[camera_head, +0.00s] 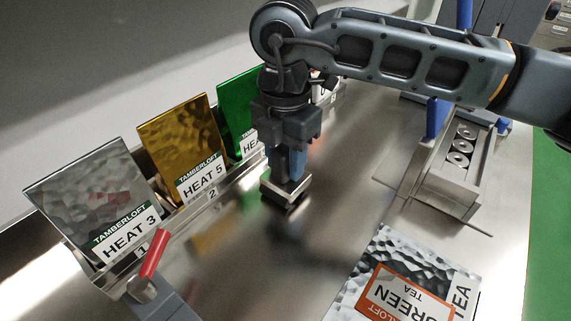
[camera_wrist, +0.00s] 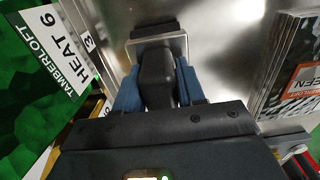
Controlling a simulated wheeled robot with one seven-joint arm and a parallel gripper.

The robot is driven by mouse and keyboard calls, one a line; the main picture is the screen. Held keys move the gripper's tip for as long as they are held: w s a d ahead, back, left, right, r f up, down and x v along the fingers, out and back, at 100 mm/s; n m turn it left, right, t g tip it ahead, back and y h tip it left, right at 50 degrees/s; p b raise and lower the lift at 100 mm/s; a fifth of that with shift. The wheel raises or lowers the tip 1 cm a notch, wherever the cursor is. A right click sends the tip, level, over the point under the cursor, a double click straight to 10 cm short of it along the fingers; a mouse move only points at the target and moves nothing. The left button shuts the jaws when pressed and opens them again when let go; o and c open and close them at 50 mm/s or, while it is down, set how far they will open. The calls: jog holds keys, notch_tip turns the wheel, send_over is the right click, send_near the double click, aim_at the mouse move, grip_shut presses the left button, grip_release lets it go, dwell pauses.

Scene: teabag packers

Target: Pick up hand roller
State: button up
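The hand roller has a dark grip (camera_wrist: 157,78) and a pale metal end (camera_wrist: 155,50) in the wrist view. Its metal end (camera_head: 286,192) also shows in the head view, below my fingers at the middle of the steel table. My gripper (camera_head: 287,165) points down over it. In the wrist view the blue fingers of my gripper (camera_wrist: 158,85) stand on either side of the dark grip and appear to touch it. The roller's underside is hidden, so I cannot tell whether it rests on the table.
Silver (camera_head: 95,195), gold (camera_head: 183,145) and green (camera_head: 238,110) packets stand in a rack along the left. A green tea packet (camera_head: 400,285) lies front right. A metal tray (camera_head: 455,165) of discs stands at right. A red handle (camera_head: 154,254) rises front left.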

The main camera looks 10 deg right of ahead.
grip_shut()
jog(key=shift+r, duration=0.15)
